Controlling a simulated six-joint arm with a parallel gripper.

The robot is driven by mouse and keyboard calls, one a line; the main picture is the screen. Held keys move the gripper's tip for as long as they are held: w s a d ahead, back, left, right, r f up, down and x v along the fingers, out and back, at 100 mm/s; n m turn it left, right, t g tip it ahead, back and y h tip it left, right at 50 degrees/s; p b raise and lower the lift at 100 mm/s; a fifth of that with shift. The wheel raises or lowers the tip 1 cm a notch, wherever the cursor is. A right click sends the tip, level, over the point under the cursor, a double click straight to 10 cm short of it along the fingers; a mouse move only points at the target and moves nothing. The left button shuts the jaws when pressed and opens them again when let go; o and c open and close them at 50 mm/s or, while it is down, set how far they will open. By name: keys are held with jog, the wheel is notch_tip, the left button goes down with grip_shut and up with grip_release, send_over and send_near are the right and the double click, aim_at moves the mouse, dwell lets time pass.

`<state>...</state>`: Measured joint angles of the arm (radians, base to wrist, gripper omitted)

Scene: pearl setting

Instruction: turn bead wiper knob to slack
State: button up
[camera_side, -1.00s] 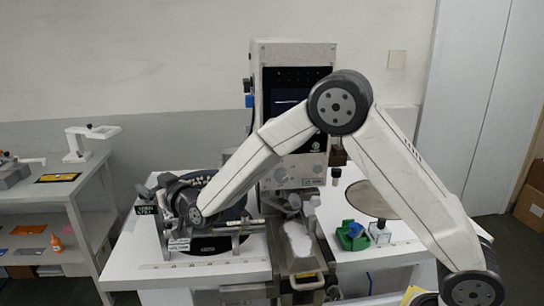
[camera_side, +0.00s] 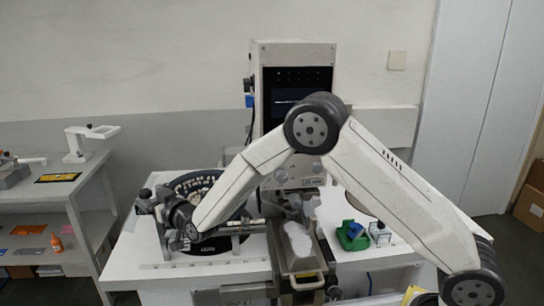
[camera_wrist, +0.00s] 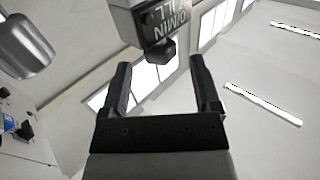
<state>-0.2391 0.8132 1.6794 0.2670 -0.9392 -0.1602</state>
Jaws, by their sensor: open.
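A small dark knob (camera_wrist: 161,50) sits on a grey block (camera_wrist: 133,20) at the top of the wrist view. The block carries partly cut-off lettering. I cannot read the knob's setting. My gripper (camera_wrist: 160,68) is open, with one dark finger on each side of the picture's middle. The knob shows between and just beyond the fingertips, and nothing is held. In the side view, my gripper (camera_side: 152,206) is at the left end of the bench, close to a small dark-topped post (camera_side: 144,193). Whether it touches the post is hidden.
A round dark ring of pale beads (camera_side: 190,185) lies behind my wrist. A tall machine cabinet (camera_side: 292,60) stands at the back middle. A green-and-blue container (camera_side: 351,235) and a small bottle (camera_side: 380,233) are on the right. A rounded metal part (camera_wrist: 25,45) is at left in the wrist view.

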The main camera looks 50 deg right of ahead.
aim_at(142, 191)
jog(key=shift+w, duration=2.9)
grip_shut()
